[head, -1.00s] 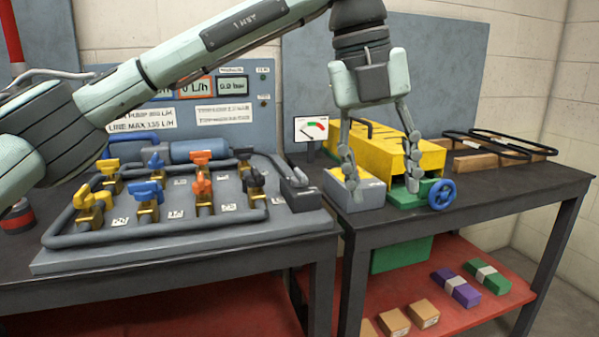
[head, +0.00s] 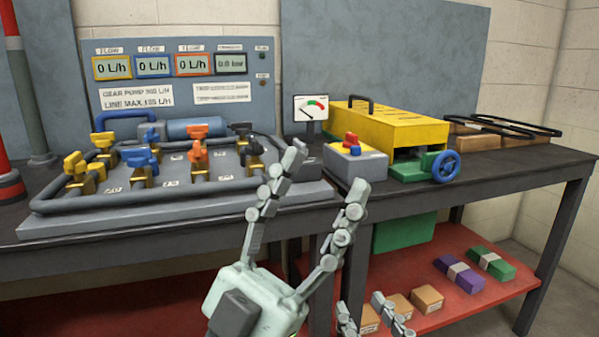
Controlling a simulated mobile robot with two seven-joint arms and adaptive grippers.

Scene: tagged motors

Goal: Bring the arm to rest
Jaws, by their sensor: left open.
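My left gripper (head: 325,172) is in the lower middle of the head view, its fingers pointing up. It is open and empty, with its two fingers spread apart in front of the tables' front edges. Its pale palm is near the bottom edge of the picture. My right gripper (head: 360,300) shows only as finger ends at the bottom edge. These are apart with nothing seen between them; the rest is out of the picture. No object is held.
The left table carries a valve board (head: 120,218) with coloured handles. Boxes lie on the red lower shelf (head: 475,300).

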